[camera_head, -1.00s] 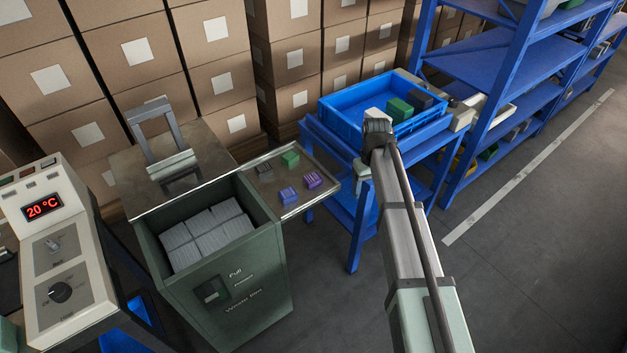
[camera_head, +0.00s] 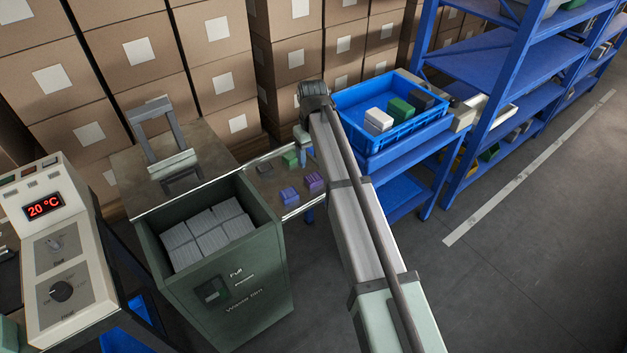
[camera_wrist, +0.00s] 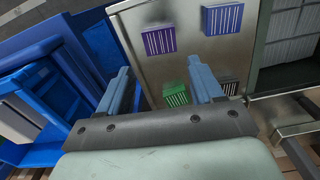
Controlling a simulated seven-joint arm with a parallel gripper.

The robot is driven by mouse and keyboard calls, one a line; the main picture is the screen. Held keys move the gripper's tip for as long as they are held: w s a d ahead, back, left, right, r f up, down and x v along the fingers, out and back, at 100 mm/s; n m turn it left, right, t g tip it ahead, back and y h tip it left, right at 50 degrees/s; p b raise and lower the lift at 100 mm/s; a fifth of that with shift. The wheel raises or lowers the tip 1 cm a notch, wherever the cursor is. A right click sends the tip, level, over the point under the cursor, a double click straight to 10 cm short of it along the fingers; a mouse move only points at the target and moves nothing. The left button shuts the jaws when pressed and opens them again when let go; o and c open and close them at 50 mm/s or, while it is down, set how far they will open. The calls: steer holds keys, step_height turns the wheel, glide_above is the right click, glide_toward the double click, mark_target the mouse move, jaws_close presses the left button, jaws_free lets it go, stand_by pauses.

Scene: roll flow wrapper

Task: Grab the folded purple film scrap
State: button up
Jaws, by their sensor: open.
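The folded purple film scrap (camera_head: 314,183) lies on the metal side tray beside the waste bin, at the tray's right front. It also shows in the wrist view (camera_wrist: 159,40), just beyond the fingertips, with pale stripes on it. My gripper (camera_wrist: 159,66) is open and empty. Its two fingers point over the tray, and the green scrap (camera_wrist: 176,94) shows between them. A bluer, violet-blue scrap (camera_head: 289,195) lies to the purple one's left. In the head view, my gripper (camera_head: 304,138) is at the tray's back right, partly hidden by my arm.
A dark grey scrap (camera_head: 265,169) lies at the tray's back left. The green waste bin (camera_head: 240,290) stands left of the tray (camera_head: 256,160). A blue crate (camera_head: 360,110) with several blocks stands to the right on a blue table.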

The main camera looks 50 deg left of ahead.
mark_target(313, 177)
steer(key=shift+s+d+f, duration=0.1)
steer(key=shift+f, duration=1.85)
steer(key=shift+d+f, duration=0.1)
steer(key=shift+f, duration=1.8)
steer(key=c, duration=0.8)
